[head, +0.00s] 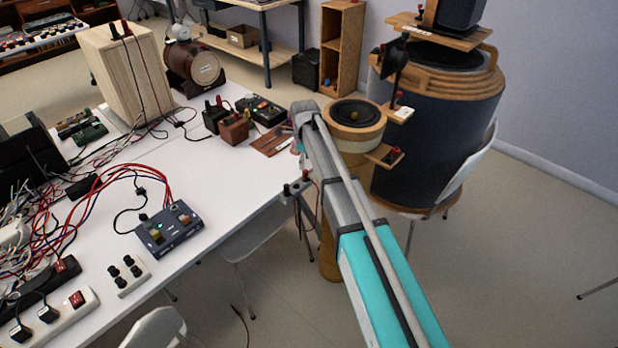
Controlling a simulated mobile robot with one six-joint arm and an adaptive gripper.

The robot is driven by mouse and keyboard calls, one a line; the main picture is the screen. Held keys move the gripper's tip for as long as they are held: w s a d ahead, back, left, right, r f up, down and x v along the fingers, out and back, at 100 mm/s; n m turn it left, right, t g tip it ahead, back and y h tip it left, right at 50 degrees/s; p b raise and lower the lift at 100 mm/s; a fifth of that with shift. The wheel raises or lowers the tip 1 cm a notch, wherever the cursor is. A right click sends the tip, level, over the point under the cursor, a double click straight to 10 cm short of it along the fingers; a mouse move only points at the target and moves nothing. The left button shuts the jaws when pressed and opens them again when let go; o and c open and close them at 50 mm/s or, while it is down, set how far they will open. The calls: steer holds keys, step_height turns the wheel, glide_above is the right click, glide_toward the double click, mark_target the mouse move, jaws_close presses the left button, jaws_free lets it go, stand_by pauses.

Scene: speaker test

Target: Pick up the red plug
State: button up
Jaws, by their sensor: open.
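Small red plugs stand in several places, and I cannot tell which one the task means. One red plug (219,101) is upright among the small boxes at the back of the white table. Another red plug (305,175) is on a small grey block (296,188) at the table's right edge. A red plug (397,152) also shows on a wooden ledge of the speaker stand. My arm reaches from the lower right to the table's right edge. My gripper (298,149) is at its far end, open, mostly hidden by the arm; I see nothing held.
The white table (225,175) is bare in its middle. A grey-blue switch box (170,230) with red cables, a power strip (62,305) and tangled wires fill its left front. A wooden cabinet (128,75) stands behind. A large dark speaker drum (435,135) stands right of my arm.

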mark_target(305, 170)
steer(key=shift+f, duration=0.1)
step_height(305, 170, down, 5)
steer(key=b, duration=0.5)
stand_by(0.3)
stand_by(0.6)
jaws_close()
